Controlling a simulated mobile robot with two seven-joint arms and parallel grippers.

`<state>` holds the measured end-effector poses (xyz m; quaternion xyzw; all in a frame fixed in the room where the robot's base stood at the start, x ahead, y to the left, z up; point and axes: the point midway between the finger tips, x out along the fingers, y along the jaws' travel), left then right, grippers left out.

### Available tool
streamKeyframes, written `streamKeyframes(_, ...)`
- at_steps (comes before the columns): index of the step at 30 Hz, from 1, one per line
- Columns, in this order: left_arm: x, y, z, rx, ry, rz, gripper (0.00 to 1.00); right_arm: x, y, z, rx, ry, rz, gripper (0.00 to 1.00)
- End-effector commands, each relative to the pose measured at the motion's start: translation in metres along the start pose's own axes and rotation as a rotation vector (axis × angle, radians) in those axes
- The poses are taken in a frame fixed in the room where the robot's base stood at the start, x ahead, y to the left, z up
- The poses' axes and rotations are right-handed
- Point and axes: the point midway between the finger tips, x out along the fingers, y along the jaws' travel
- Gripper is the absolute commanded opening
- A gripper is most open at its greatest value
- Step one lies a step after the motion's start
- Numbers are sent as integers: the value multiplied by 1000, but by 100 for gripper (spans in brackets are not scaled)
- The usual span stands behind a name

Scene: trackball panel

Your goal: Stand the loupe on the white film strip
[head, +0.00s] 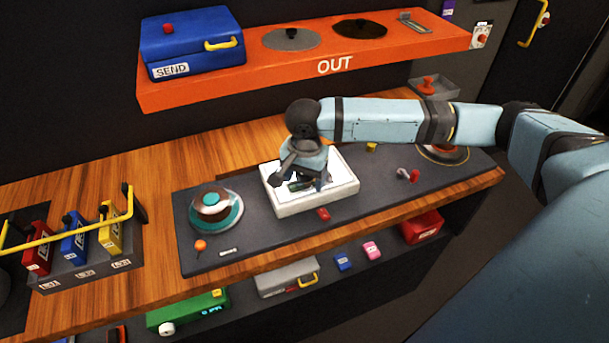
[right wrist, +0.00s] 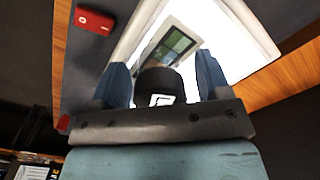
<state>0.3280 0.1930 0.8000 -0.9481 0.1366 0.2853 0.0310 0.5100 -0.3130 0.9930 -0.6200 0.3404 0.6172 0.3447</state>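In the head view my right gripper (head: 304,180) points down over the white light box (head: 282,205), and the loupe is hard to make out there. A film strip (right wrist: 172,48) with a pale border and dark green frames lies on the lit top, just beyond the loupe in the right wrist view. Whether the loupe touches the light box or strip is not clear. My left gripper does not show.
The light box sits in a dark panel with a teal-ringed trackball (head: 216,208) at left and another round dial (head: 443,153) at right. An orange shelf (head: 300,72) overhangs behind.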

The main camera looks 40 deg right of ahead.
Motion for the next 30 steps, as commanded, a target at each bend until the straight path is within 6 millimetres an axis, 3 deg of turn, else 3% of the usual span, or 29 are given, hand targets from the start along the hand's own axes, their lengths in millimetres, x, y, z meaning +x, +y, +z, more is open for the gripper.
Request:
streamKeyframes(8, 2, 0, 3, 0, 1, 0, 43, -4, 0, 0, 0, 1, -1, 70)
streamKeyframes(21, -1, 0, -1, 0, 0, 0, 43, -91, -1, 0, 0, 1, -4, 70)
streamKeyframes(30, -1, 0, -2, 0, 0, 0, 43, -122, 0, 0, 1, 0, -1, 70)
